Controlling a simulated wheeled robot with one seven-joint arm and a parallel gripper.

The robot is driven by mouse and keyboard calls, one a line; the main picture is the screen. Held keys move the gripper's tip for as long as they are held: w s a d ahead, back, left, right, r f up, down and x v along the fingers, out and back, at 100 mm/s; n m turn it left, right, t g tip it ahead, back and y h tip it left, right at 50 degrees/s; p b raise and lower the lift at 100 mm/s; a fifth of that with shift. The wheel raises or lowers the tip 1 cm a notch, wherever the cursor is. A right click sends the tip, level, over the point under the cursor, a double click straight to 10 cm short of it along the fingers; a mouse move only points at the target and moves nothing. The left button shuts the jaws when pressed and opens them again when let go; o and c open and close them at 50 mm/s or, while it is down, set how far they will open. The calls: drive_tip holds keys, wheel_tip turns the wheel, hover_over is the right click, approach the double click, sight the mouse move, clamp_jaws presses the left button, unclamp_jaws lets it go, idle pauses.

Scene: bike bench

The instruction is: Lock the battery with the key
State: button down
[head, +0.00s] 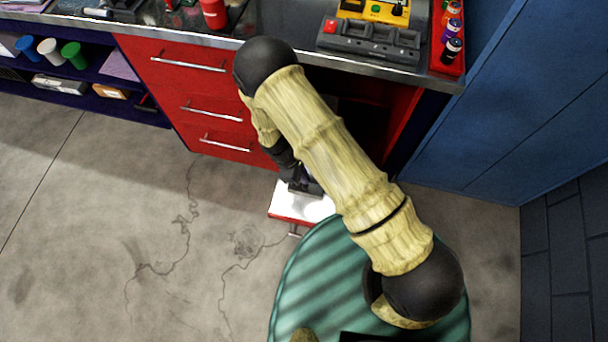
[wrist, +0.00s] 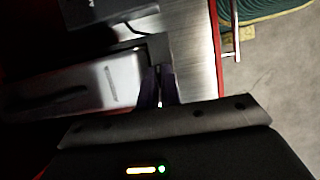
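My gripper (wrist: 160,72) reaches low into the red bench's opening. In the wrist view its two dark fingers are close together, with a thin pale gap or sliver between them; I cannot tell whether they hold a key. The fingertips are at a dark bracket-like piece (wrist: 157,46), beside a pale grey box with a dark slot (wrist: 95,88), which may be the battery. Touching or apart is unclear. No key can be made out. In the head view my arm hides most of this spot.
A pulled-out drawer or shelf (head: 289,203) with a metal-looking surface and red front lies under my gripper. A dark grey block (wrist: 88,12) with a cable is beyond. Above, the bench holds a grey unit with a red button (head: 368,42). Open floor (head: 110,220) is left.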

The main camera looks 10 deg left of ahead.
drive_tip(key=shift+m, duration=0.4)
drive_tip(key=m+g, duration=0.1)
drive_tip(key=m, duration=0.3)
drive_tip(key=shift+w+g+y, duration=0.2)
drive_tip(key=shift+g+y, duration=0.1)
drive_tip(key=shift+g, duration=0.1)
drive_tip(key=m, duration=0.2)
drive_tip(key=m+g+y, duration=0.1)
drive_tip(key=m, duration=0.2)
drive_tip(key=shift+d+m+g, duration=0.15)
drive_tip(key=shift+m+g, duration=0.15)
drive_tip(key=m+y, duration=0.2)
drive_tip(key=m, duration=0.2)
drive_tip(key=shift+w+d+m+g, duration=0.1)
drive_tip(key=shift+m+g, duration=0.2)
drive_tip(key=shift+g, duration=0.1)
drive_tip(key=shift+m+y, duration=0.7)
drive_tip(key=shift+m, duration=0.9)
drive_tip(key=c, duration=1.6)
unclamp_jaws()
